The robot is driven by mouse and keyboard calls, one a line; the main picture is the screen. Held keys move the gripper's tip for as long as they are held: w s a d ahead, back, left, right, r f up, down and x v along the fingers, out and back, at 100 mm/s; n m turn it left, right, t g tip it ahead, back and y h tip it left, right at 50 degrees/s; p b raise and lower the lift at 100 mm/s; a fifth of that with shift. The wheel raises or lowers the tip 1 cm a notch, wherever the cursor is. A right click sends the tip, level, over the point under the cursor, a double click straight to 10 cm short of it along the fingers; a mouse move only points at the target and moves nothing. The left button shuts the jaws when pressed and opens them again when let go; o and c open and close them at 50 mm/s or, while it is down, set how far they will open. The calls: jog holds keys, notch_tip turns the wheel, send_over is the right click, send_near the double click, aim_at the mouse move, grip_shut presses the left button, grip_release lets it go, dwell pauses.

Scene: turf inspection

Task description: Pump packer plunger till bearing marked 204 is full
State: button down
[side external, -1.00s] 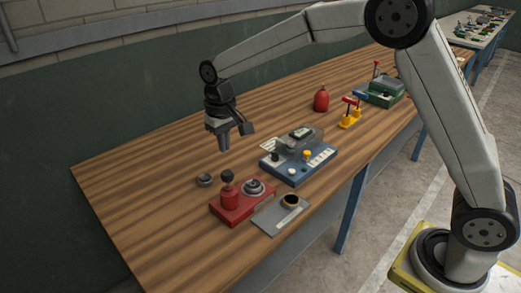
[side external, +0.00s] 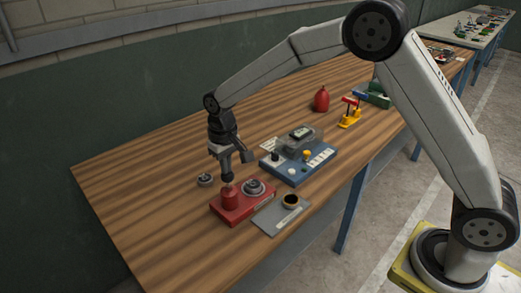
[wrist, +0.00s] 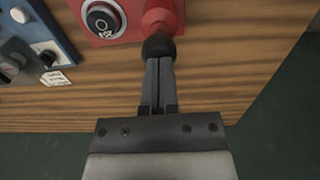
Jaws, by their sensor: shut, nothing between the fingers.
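The red packer (side external: 243,203) sits near the table's front left. Its plunger (side external: 229,196) is a red post topped by a black ball knob (wrist: 158,47). The bearing marked 204 (wrist: 103,20) is seated on the packer beside the plunger; it also shows in the side view (side external: 253,187). My gripper (side external: 228,178) points down with its fingers shut and empty. Its fingertips are at the black knob, seemingly touching or just above it; the exact gap cannot be told. In the wrist view the shut fingers (wrist: 158,66) partly cover the knob.
A blue instrument box (side external: 298,168) stands behind. A red bottle (side external: 321,100) and a yellow stand (side external: 350,118) are farther off.

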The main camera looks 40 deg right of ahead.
jog(key=shift+s+f, duration=0.1)
jog(key=shift+f, duration=1.05)
notch_tip(320, 180, up, 14)
jog(key=shift+r, duration=0.25)
dwell(0.8)
jog(key=shift+r, duration=0.95)
jog(key=shift+f, duration=0.15)
notch_tip(320, 180, down, 14)
jog(key=shift+r, duration=0.1)
